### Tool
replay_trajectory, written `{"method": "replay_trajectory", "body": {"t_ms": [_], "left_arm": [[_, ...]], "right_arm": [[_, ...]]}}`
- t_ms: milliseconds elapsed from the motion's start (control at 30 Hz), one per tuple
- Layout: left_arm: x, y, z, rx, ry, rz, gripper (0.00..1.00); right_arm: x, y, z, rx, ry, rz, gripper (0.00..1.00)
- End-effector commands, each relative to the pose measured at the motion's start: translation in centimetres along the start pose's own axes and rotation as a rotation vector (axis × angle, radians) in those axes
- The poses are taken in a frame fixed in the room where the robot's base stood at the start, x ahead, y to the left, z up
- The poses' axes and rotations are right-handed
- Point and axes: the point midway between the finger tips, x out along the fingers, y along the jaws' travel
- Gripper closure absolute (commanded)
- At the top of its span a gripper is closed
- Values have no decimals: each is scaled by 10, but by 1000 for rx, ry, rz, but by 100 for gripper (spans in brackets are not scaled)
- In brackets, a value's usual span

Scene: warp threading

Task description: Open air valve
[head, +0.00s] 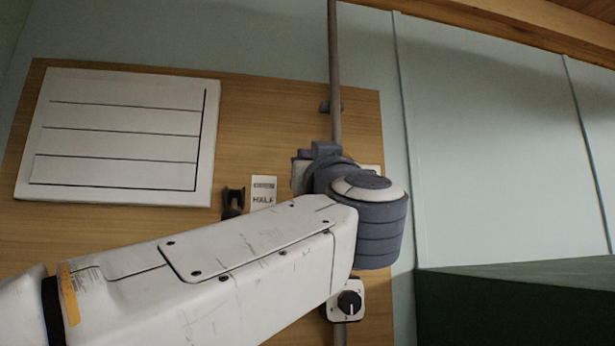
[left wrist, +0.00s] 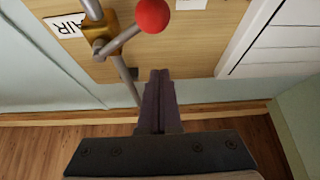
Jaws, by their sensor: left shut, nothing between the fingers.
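The air valve shows in the left wrist view as a brass body (left wrist: 99,41) on a grey pipe (left wrist: 127,75), beside a white AIR label (left wrist: 65,25). Its grey lever (left wrist: 122,39) slants from the body to a red ball knob (left wrist: 152,15) at the top of the picture. My left gripper (left wrist: 160,73) is shut and empty, its fingertips apart from the knob in the picture. In the head view my left arm and wrist cover the valve and lever. My right gripper is in neither view.
A wooden board (head: 260,115) carries a white slatted panel (head: 120,130), a HALF label (head: 263,191), a dark clip-like part (head: 233,199) and a black knob (head: 349,303) on a white plate. A dark green block (head: 515,305) stands at lower right.

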Motion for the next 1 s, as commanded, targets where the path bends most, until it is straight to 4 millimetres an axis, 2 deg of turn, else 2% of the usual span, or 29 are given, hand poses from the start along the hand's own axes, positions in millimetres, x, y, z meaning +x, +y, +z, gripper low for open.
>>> {"method": "replay_trajectory", "body": {"t_ms": [33,67,100,133,400,833,1000], "left_arm": [[15,0,-5,4,-1,-4,100],[19,0,-3,4,-1,-3,100],[10,0,11,5,-3,1,100],[8,0,15,4,-3,2,100],[-1,0,36,1,-1,1,100],[-2,0,38,-1,0,-1,100],[-2,-9,42,-14,1,-24,100]], "right_arm": [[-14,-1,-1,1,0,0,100],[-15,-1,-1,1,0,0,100],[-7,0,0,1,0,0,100],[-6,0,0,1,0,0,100],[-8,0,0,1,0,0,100],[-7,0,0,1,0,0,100],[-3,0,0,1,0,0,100]]}}
